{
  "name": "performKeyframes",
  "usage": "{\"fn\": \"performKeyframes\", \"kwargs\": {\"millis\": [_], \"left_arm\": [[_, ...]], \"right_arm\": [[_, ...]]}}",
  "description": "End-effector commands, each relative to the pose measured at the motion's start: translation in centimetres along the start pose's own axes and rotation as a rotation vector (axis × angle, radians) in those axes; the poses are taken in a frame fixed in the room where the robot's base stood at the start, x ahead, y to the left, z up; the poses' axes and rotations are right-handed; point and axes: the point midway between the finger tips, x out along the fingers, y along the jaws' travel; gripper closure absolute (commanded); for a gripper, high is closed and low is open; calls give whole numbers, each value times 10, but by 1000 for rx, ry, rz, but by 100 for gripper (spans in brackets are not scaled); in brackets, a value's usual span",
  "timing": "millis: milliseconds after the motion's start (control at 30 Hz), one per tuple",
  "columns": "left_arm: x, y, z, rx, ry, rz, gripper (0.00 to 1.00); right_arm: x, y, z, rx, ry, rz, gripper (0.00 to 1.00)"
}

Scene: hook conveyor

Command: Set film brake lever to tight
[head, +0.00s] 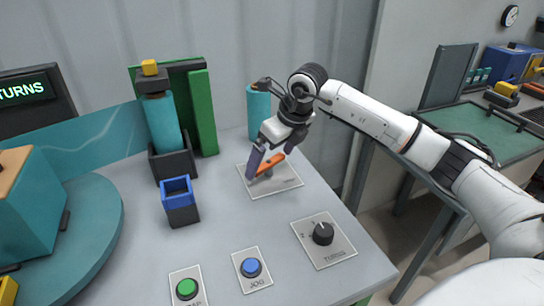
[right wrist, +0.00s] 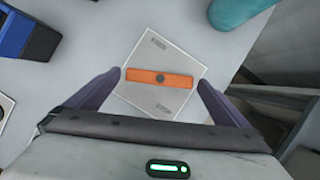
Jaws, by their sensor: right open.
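The film brake lever is an orange bar (head: 271,165) on a white label plate (head: 285,184) on the grey table. In the right wrist view the orange bar (right wrist: 160,77) lies nearly level across the picture, with a dark pivot at its middle. The plate (right wrist: 180,50) has two small blurred labels, one above and one below the bar. My right gripper (head: 267,162) is open over the lever. In the right wrist view its purple fingers (right wrist: 158,80) stand beyond the two ends of the bar, apart from it. My left gripper is not in view.
A black knob (head: 323,233), a blue button (head: 251,267) and a green button (head: 187,289) are nearer the front. A blue-rimmed holder (head: 180,203) and a teal roll (head: 162,122) stand left. A teal cylinder (head: 258,108) stands behind the lever.

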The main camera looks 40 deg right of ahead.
Motion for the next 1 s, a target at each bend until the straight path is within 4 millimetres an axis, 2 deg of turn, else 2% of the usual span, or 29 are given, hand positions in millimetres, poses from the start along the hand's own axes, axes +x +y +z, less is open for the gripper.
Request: {"fn": "performKeyframes", "kwargs": {"millis": [67, 200, 300, 467, 800, 1000], "left_arm": [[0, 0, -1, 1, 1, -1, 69], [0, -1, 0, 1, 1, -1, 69], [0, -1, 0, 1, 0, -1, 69], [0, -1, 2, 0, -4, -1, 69], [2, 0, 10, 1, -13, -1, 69], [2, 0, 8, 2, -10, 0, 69]], "right_arm": [[0, 0, 0, 0, 0, 0, 0], [0, 0, 0, 0, 0, 0, 24], [0, 0, 0, 0, 0, 0, 36], [0, 1, 0, 34, 1, -14, 36], [0, 5, 2, 330, -1, -137, 36], [0, 5, 2, 416, -1, -172, 36]]}}
